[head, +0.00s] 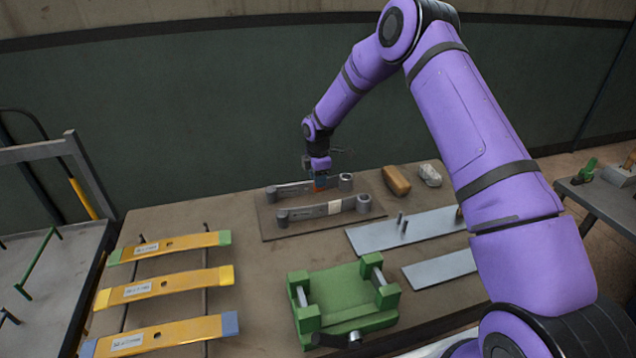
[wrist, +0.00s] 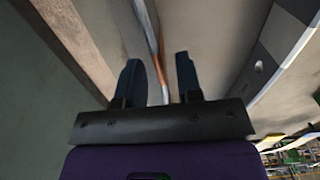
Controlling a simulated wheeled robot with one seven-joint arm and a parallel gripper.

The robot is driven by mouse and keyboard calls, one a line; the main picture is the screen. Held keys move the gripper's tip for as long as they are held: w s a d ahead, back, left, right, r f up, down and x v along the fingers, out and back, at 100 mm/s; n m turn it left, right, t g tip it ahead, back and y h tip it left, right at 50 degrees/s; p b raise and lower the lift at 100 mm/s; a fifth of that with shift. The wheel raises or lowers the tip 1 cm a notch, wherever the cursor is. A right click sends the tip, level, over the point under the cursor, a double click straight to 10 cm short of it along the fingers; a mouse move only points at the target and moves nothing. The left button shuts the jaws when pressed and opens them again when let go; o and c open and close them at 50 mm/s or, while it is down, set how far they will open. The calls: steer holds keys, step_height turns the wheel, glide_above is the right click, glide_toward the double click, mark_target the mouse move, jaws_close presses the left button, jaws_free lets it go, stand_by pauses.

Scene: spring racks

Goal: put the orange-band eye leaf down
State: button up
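The orange-band eye leaf (head: 294,189) is a grey bar with rolled eyes at its ends. It appears to lie on the brown mat (head: 272,230), behind a similar grey leaf with a cream band (head: 308,211). My gripper (head: 319,176) points down at the orange band, near the middle of the leaf. In the wrist view my gripper (wrist: 159,75) has its two dark fingers apart. The leaf's thin edge with orange on it (wrist: 159,50) runs between them, with a gap showing on either side.
A green fixture (head: 338,300) stands in front of the mat. Pale metal plates (head: 400,230) lie to the right. A tan block (head: 396,180) and a whitish lump (head: 430,175) sit at the back right. Yellow leaves (head: 170,284) lie on rails at left.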

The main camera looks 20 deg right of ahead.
steer(key=s+d+r+m+t, duration=0.15)
steer(key=s+r, duration=0.25)
steer(key=r, duration=0.9)
steer(key=s+r+m, duration=0.2)
steer(key=s+r, duration=0.2)
steer(key=r, duration=0.8)
steer(key=s+d+r+m+t+h, duration=0.15)
steer(key=s+r+m, duration=0.35)
steer(key=s+r, duration=0.7)
steer(key=s+d+r+m+t, duration=0.1)
steer(key=s+m, duration=0.4)
steer(key=s, duration=0.9)
steer(key=s+d+r+m+t+y, duration=0.1)
steer(key=s+d+m, duration=0.2)
steer(key=s, duration=1.1)
steer(key=shift+s+m, duration=0.3)
steer(key=shift+m, duration=0.85)
steer(key=shift+y, duration=0.25)
